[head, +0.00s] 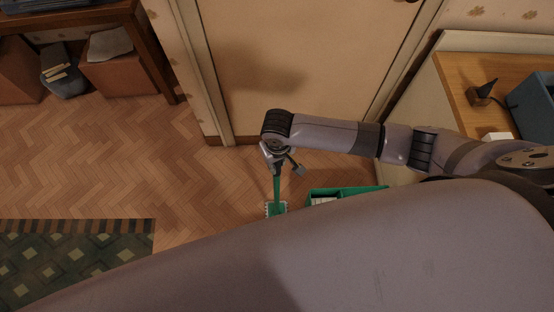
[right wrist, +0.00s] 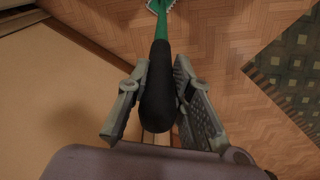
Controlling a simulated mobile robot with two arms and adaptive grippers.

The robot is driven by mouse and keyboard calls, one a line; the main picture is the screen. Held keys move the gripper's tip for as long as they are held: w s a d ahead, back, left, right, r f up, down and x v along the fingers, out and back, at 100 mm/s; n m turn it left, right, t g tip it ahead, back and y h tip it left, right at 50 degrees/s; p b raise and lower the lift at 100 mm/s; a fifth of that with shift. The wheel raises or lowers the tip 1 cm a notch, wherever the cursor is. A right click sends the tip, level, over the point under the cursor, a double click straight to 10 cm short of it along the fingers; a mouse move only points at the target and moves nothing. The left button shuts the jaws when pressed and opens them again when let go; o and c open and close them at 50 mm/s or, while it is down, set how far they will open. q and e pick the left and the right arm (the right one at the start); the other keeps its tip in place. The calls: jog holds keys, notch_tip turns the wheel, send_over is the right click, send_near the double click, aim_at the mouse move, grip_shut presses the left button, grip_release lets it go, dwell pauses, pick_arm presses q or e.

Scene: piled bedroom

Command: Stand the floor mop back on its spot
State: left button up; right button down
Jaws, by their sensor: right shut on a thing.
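The floor mop (head: 277,194) has a green handle and a pale-edged head low near the floor, just left of a green crate. In the right wrist view the mop's black grip (right wrist: 158,88) lies between the fingers, with the green shaft running to the head at the top edge. My right gripper (head: 279,167) is shut on the mop near the top of its handle. The same gripper (right wrist: 160,100) shows its two fingers on either side of the grip. The mop looks roughly upright. I cannot tell whether its head touches the floor. My left gripper is not in view.
The green crate (head: 345,191) stands right of the mop, partly hidden by my arm. A door (head: 290,60) is behind. A wooden-topped cabinet (head: 480,70) is at right, and a dark patterned rug (head: 75,260) at lower left. Parquet floor (head: 110,165) left of the mop is clear.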

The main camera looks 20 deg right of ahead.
jog(key=shift+w, duration=0.1)
jog(key=c, duration=1.3)
grip_release()
jog(key=shift+c, duration=0.2)
jog(key=shift+f, duration=0.15)
jog(key=r+p, duration=0.2)
jog(key=p, duration=0.1)
jog(key=r+p, duration=0.6)
jog(key=shift+s+r+p, duration=0.15)
jog(key=shift+s+p, duration=0.15)
jog(key=shift+s, duration=0.05)
jog(key=shift+a, duration=0.1)
